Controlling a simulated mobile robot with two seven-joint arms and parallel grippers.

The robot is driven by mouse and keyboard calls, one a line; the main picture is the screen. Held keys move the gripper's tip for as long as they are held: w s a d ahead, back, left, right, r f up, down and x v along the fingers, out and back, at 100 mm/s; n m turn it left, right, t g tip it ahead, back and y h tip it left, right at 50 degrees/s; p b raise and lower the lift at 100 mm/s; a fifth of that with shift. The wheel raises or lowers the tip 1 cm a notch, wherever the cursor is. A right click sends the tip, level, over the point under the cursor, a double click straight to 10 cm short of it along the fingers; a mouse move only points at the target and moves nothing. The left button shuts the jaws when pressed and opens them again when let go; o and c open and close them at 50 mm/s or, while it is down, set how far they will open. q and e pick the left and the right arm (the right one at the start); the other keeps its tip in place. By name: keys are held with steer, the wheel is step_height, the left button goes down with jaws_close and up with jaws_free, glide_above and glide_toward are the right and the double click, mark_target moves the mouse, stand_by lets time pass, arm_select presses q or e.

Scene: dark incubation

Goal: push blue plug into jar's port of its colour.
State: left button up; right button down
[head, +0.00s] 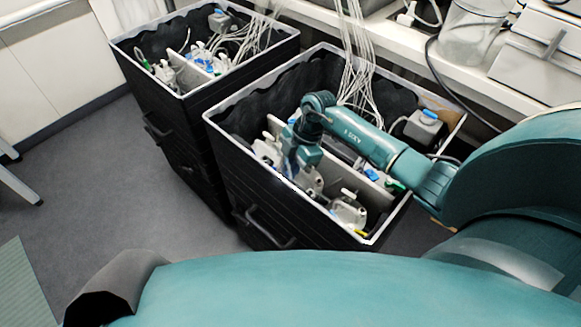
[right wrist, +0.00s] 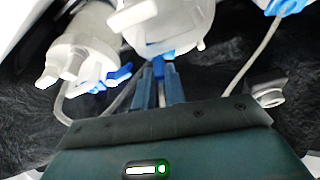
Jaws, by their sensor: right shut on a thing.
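My right gripper (head: 298,172) reaches down into the right black box, among white jars. In the right wrist view its two blue-grey fingers (right wrist: 166,84) are shut on the small blue plug (right wrist: 158,66). The plug's tip is right at the underside of a whitish jar (right wrist: 172,30); I cannot tell whether it is inside a port. A second whitish jar (right wrist: 82,48) with a blue fitting (right wrist: 118,76) stands to the left. In the head view the gripper hides the plug and the port. My left gripper is not in view.
The right black box (head: 225,130) has a pale rim, a pale divider and several jars, including one at the front right (head: 348,210). Another black box (head: 130,55) with jars and tubes stands at the left. Bundled white tubes (head: 355,60) hang at the back.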

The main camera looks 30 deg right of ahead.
steer(key=shift+f, duration=0.35)
steer(key=c, duration=1.4)
jaws_free()
steer(key=v, duration=1.3)
steer(key=shift+r+p, duration=0.15)
steer(key=shift+p, duration=0.15)
